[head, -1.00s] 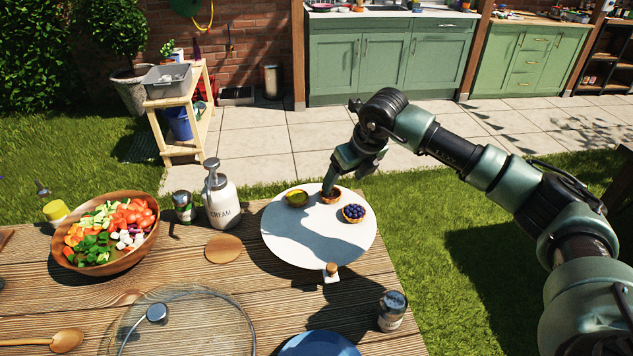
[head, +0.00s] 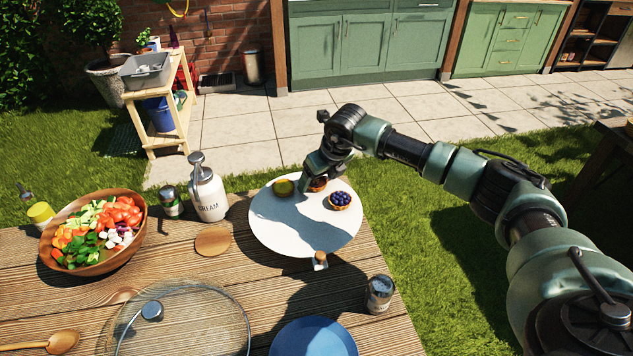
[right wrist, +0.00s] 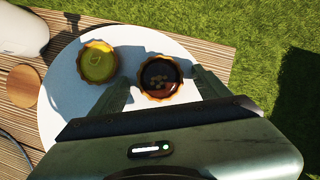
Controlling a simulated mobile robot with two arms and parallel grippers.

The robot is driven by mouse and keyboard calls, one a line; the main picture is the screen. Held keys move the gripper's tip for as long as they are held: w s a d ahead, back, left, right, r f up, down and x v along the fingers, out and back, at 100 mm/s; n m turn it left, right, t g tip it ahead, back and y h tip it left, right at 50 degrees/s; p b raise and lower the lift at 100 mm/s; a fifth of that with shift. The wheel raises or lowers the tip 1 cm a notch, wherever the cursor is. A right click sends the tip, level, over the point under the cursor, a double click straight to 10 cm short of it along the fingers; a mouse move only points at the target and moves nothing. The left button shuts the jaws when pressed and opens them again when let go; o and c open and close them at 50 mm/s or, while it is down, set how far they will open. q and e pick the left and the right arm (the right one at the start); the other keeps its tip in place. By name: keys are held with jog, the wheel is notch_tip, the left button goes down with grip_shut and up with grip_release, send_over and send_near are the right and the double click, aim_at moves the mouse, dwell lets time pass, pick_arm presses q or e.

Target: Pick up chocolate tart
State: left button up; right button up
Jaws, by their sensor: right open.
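The chocolate tart (right wrist: 161,77), a dark filling in a fluted crust, sits on the round white board (right wrist: 62,105). In the head view the tart (head: 317,185) is partly hidden by my right gripper (head: 314,178). In the right wrist view my right gripper (right wrist: 160,86) is open, with one finger on each side of the tart's near part. I cannot tell whether the fingers touch it. My left gripper is not in view.
A yellow-green tart (head: 284,187) and a blueberry tart (head: 340,200) flank it on the board. A cream bottle (head: 208,193), a salad bowl (head: 92,232), a glass lid (head: 178,322), a blue plate (head: 313,338) and a shaker (head: 380,293) stand around the board.

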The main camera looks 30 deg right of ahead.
jog(key=c, duration=1.4)
jog(key=shift+r, duration=0.1)
jog(key=shift+c, duration=0.2)
